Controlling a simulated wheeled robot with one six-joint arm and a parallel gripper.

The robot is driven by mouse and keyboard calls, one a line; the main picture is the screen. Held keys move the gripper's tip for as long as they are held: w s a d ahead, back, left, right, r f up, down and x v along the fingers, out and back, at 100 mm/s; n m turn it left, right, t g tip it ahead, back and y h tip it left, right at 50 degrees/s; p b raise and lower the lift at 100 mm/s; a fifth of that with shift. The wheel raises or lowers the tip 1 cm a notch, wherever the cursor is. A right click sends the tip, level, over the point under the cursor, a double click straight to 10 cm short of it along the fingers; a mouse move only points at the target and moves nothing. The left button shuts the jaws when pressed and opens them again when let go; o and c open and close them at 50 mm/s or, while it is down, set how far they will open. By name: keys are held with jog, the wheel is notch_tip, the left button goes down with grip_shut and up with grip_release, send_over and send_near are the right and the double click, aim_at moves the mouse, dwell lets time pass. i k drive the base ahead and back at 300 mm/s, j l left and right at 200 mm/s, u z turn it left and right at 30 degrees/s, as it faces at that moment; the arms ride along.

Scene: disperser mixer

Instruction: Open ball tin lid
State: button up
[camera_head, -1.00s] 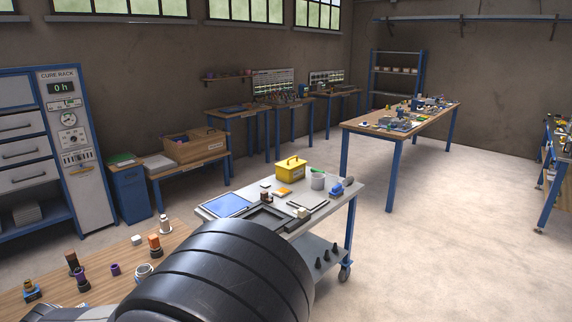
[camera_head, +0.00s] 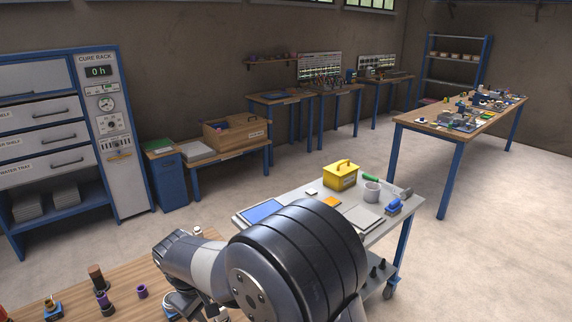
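No tin is clearly marked as the ball tin. A yellow box (camera_head: 341,177) with a handle on top stands closed at the back of the grey cart (camera_head: 408,222). Small jars and bottles stand on the wooden bench at the lower left, among them a purple piece (camera_head: 142,291) and a dark brown cylinder (camera_head: 97,277); I cannot tell whether any is the ball tin. My arm's large black joint and grey wrist fill the lower middle and hide part of the bench and cart. My gripper's fingers are not visible.
The cart also bears a blue panel (camera_head: 263,213), a grey cup (camera_head: 372,191) and a blue tool (camera_head: 394,206). The wooden bench (camera_head: 75,318) lies in front at left. The cure rack (camera_head: 108,130) stands behind it. The floor at right is clear.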

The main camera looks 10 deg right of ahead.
aim_at(341, 168)
jog(key=i+l+z, duration=0.15)
jog(key=z, duration=0.3)
jog(key=i+l+z, duration=0.2)
jog(key=z, duration=0.2)
jog(key=i+l+z, duration=0.1)
jog(key=i+z, duration=0.15)
jog(key=z, duration=0.2)
jog(key=i+z, duration=0.2)
jog(key=z, duration=0.2)
jog(key=i+z, duration=0.25)
jog(key=i, duration=1.35)
jog(key=i+l+u, duration=0.1)
jog(key=i, duration=1.6)
jog(key=i+j+u, duration=0.1)
jog(key=i+u, duration=0.7)
jog(key=i+l+u, duration=0.1)
jog(key=i+u, duration=0.25)
jog(key=i+l+u, duration=0.25)
jog(key=u, duration=0.15)
jog(key=i+j+u, duration=0.2)
jog(key=i+u, duration=0.15)
jog(key=u, duration=0.15)
jog(key=i+j+u, duration=0.1)
jog(key=i+u, duration=0.6)
jog(key=u, duration=0.25)
jog(key=i+l+u, duration=0.2)
jog(key=u, duration=0.25)
jog(key=i+j+u, duration=0.4)
jog(key=i+u, duration=0.45)
